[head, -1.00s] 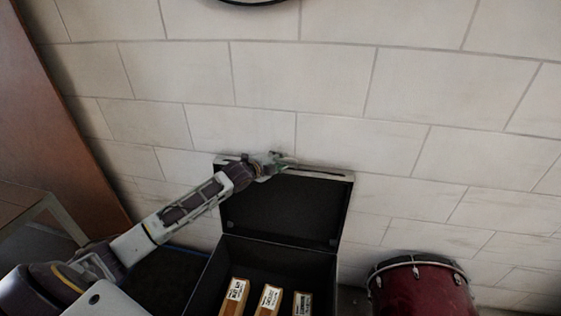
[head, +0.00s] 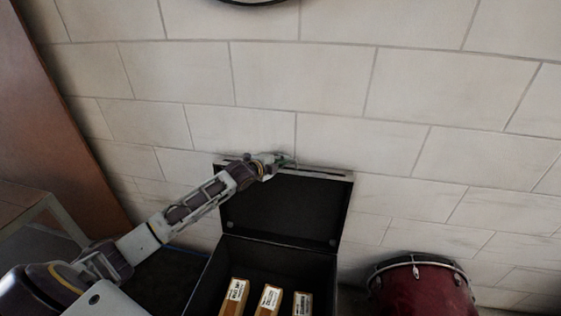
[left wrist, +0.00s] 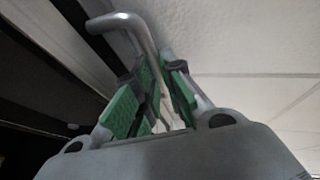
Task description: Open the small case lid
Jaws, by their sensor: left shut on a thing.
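The small black case stands against the wall with its lid (head: 283,212) raised nearly upright, its dark inner face towards me. The open case body (head: 212,279) lies below it and holds several small boxes with white labels. My left gripper (head: 284,161) is at the lid's top edge, left of its middle. In the left wrist view my left gripper (left wrist: 155,85) has its green-padded fingers closed around a bent metal handle (left wrist: 128,22). The lid's dark surface fills the left of that view. My right gripper is not in view.
A red drum (head: 420,287) stands to the right of the case. A white block wall (head: 330,85) is close behind the lid. A brown panel (head: 55,110) and a small table (head: 35,207) are at the left.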

